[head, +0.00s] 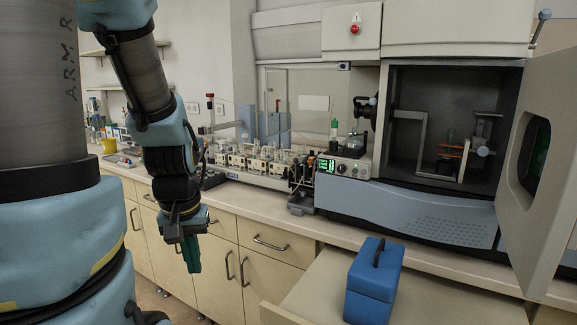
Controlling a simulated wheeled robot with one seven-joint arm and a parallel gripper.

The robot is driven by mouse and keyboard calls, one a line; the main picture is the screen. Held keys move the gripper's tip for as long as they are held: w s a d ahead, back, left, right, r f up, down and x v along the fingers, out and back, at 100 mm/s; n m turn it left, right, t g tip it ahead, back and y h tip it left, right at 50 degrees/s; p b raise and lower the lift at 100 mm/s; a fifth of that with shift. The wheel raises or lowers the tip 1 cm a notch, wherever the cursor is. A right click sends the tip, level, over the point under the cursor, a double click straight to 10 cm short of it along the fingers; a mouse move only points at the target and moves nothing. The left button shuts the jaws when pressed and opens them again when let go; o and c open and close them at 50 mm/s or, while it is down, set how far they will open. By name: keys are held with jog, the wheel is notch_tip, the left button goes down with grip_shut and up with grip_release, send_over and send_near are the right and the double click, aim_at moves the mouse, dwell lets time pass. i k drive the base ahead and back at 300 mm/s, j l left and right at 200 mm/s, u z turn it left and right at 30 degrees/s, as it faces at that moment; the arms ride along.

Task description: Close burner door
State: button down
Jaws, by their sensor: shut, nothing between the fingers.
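The burner door (547,165) is a large pale panel with a dark rounded window, at the right edge of the head view. It stands open, swung out from the right side of the spectrometer (420,213). The burner chamber (430,85) is a dark open box with a metal stand and orange parts inside. My gripper (191,258) hangs pointing down at the left, in front of the counter's drawers. It is shut and empty, far to the left of the door and touching nothing.
A blue case (372,285) with a handle sits on a low pale surface (315,290) at the front. The counter (285,212) carries a sampler with several vials (255,158). A yellow container (108,146) stands further left.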

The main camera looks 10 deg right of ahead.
aim_at(535, 204)
jog(key=k+z, duration=0.15)
jog(key=z, duration=0.65)
